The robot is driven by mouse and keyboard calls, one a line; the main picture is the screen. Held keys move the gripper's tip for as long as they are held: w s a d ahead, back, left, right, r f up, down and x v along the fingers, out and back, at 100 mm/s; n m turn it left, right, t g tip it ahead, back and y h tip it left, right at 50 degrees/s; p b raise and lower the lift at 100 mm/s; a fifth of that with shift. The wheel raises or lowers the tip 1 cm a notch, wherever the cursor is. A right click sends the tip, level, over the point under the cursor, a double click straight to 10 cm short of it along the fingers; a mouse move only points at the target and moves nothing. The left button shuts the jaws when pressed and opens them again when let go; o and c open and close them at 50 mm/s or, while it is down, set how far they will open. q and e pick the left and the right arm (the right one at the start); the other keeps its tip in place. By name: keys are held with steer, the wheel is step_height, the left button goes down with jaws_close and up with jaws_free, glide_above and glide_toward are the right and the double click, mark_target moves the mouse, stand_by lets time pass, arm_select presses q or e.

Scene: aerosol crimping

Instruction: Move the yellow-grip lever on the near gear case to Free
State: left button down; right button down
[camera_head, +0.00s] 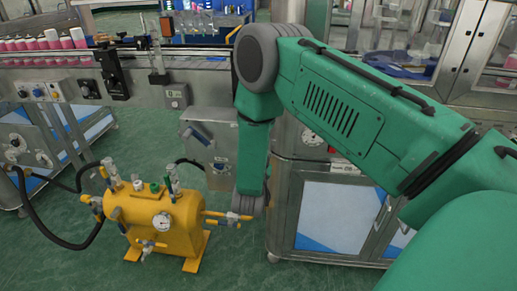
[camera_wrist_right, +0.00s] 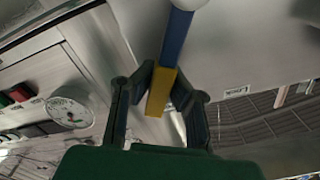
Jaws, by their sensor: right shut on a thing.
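In the right wrist view, the dark fingers of my right gripper (camera_wrist_right: 163,84) are closed around the yellow grip (camera_wrist_right: 158,97) of a lever. A blue section (camera_wrist_right: 176,38) joins the grip and runs up to a pale end at the top edge. In the head view, my green right arm comes in from the right and bends down at the middle, its gripper not clearly visible. A grey metal box (camera_head: 225,128) with dark lever-like handles stands left of the forearm and is partly hidden by it. I cannot read any Free marking. My left gripper is not in view.
A yellow tank (camera_head: 182,214) with a gauge, valves and black hoses stands on the green floor at lower left. A steel cabinet (camera_head: 335,215) stands behind my arm. A conveyor with pink-filled bottles (camera_head: 67,42) is at upper left. A dial gauge (camera_wrist_right: 68,113) shows left of my gripper.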

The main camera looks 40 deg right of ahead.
steer(key=shift+s+a+f, duration=0.2)
steer(key=shift+s+f, duration=0.1)
steer(key=shift+f, duration=0.1)
steer(key=c, duration=1.6)
jaws_free()
steer(key=shift+r, duration=0.1)
steer(key=shift+o, duration=0.5)
steer(key=shift+s+a+r, duration=0.2)
steer(key=shift+r, duration=0.15)
steer(key=shift+w, duration=0.15)
steer(key=v, duration=1.2)
